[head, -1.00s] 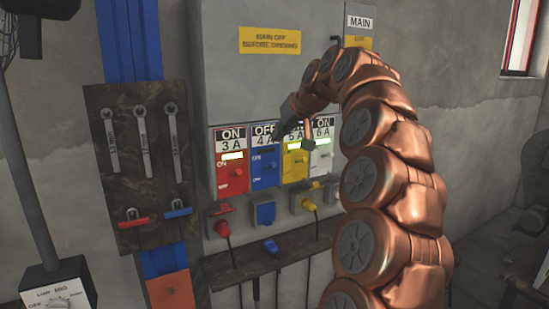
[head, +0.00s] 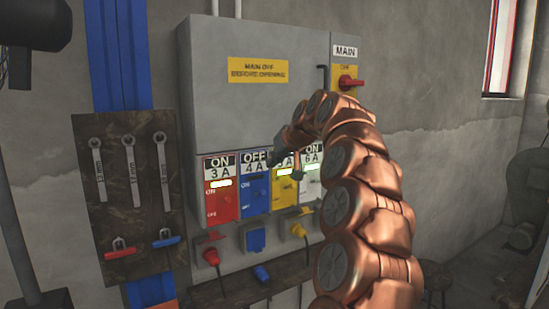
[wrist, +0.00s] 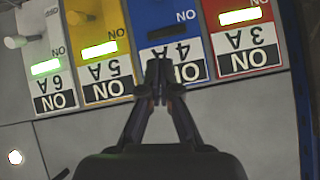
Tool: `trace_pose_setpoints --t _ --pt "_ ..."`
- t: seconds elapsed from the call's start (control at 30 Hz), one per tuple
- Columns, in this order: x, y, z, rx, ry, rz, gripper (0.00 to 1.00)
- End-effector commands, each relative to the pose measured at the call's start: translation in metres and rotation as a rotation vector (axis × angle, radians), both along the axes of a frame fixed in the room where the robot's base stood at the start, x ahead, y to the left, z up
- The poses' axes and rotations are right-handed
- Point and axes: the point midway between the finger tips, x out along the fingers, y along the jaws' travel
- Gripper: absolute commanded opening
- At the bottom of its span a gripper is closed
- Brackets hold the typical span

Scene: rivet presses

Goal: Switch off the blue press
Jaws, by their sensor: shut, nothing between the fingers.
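The blue switch unit (head: 256,190), labelled 4 A, reads OFF in the head view, and its window is dark. It also shows upside down in the wrist view (wrist: 160,14), with a dark window. My gripper (head: 273,163) is shut and empty, in front of the label row near the blue and yellow units. In the wrist view its fingertips (wrist: 158,66) overlap the blue unit's label and partly hide its text. I cannot tell whether they touch. The blue socket (head: 255,240) below has its cover down, and a blue plug (head: 262,273) sits below it, apart.
Red (head: 220,200), yellow (head: 285,190) and white (head: 308,180) units have lit windows. A red main switch (head: 350,83) is on the cabinet's right. Red (head: 210,255) and yellow (head: 299,230) plugs sit below. A tool board (head: 115,205) hangs left.

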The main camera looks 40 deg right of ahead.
Motion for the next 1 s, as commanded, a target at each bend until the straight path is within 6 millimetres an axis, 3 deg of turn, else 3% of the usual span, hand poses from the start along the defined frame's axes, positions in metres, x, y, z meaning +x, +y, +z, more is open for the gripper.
trace_pose_setpoints --t 0.33,1.0 --pt "0.047 -0.001 -0.038 0.000 0.005 0.002 0.00" --pt "0.030 0.007 -0.068 0.000 0.002 0.000 0.00"
